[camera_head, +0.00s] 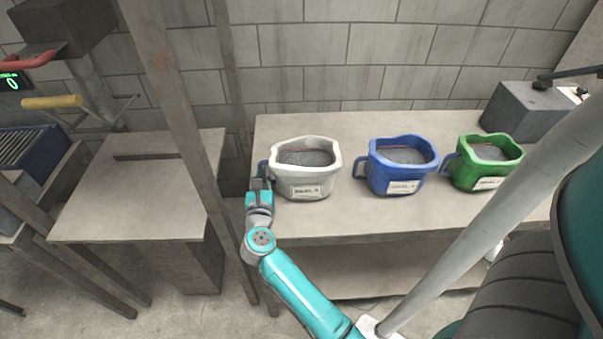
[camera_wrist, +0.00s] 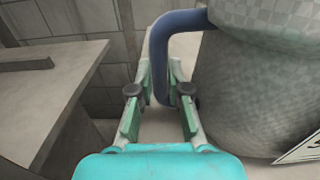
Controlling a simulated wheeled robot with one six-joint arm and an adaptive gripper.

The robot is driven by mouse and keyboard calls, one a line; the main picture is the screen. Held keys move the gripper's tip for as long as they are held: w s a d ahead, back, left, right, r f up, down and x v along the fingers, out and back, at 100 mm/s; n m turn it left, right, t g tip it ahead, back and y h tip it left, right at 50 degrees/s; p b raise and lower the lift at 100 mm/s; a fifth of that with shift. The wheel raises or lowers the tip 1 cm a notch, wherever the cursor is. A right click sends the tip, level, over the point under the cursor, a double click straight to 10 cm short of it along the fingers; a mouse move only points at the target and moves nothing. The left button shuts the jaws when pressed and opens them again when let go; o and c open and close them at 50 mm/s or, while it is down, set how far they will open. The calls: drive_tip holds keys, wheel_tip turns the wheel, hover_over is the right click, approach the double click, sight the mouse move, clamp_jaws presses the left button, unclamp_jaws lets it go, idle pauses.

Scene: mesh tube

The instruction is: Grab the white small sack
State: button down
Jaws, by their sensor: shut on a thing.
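The white small sack (camera_head: 307,168) stands upright on the bench at its left end, open at the top with grey grainy material inside and a label on its front. Its blue handle (camera_wrist: 158,52) is on its left side. In the wrist view the sack's body (camera_wrist: 245,85) fills the right, with its top cut off. My gripper (camera_head: 262,182) is at the sack's left side. In the wrist view my gripper (camera_wrist: 160,88) has its two fingers on either side of the handle and is shut on it. The sack appears to rest on the bench.
A blue sack (camera_head: 400,166) and a green sack (camera_head: 484,163) stand to the right on the same bench (camera_head: 350,217). A wooden post (camera_head: 180,110) and a lower table (camera_head: 135,190) are to the left. A grey block (camera_head: 530,110) sits at the back right.

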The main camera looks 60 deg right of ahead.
drive_tip(key=shift+r, duration=0.3)
